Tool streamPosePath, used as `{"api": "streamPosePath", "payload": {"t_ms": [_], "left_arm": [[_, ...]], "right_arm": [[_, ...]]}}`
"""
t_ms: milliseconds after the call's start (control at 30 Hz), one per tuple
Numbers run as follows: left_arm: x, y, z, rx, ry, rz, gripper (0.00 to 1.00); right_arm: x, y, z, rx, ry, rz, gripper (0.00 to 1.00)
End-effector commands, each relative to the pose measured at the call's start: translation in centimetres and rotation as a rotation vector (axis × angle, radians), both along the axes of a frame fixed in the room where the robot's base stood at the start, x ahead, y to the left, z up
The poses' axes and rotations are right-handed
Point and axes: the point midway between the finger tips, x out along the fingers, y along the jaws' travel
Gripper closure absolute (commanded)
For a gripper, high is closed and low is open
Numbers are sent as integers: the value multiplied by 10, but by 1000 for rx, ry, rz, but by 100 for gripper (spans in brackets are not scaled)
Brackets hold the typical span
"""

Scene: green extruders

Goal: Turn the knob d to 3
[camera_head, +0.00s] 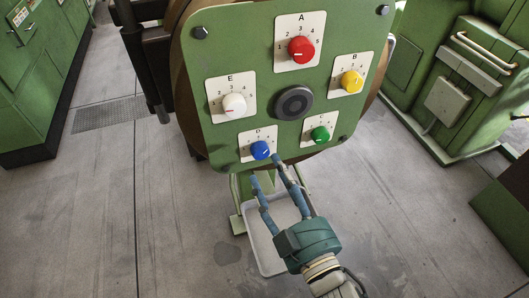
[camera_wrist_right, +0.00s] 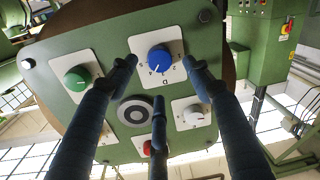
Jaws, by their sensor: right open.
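The blue knob D (camera_head: 260,150) sits on a white plate (camera_head: 246,148) low on the green round-cornered panel (camera_head: 225,45). In the right wrist view, upside down, the blue knob (camera_wrist_right: 160,59) shows at upper middle. Its white mark points down and left there, seemingly near the 4; the exact number is hard to read. My right gripper (camera_head: 266,171) is open just below and in front of the knob. In the right wrist view two fingertips (camera_wrist_right: 160,65) lie on either side of the knob and a third finger is below it, with no clear contact. My left gripper is not in view.
The panel also bears the red knob A (camera_head: 301,50), yellow knob B (camera_head: 351,81), green knob C (camera_head: 320,133), white knob E (camera_head: 234,104) and a dark round centre (camera_head: 293,102). A pale tray (camera_head: 265,250) lies on the floor below. Green cabinets (camera_head: 475,85) stand at the sides.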

Motion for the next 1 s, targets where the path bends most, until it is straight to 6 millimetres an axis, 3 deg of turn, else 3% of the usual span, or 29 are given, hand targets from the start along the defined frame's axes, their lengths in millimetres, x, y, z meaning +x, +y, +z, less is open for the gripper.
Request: {"api": "streamPosePath", "payload": {"t_ms": [100, 300, 700, 933, 1000], "left_arm": [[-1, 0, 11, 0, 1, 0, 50], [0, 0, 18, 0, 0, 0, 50], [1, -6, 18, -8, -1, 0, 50], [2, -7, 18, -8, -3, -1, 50], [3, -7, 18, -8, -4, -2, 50]], "right_arm": [[22, 9, 4, 1, -2, 0, 50], [45, 18, 1, 1, 0, 0, 50], [52, 21, -1, 1, 3, -1, 50], [52, 21, -1, 2, 2, 0, 95], [52, 21, 0, 2, 2, 0, 95]]}}
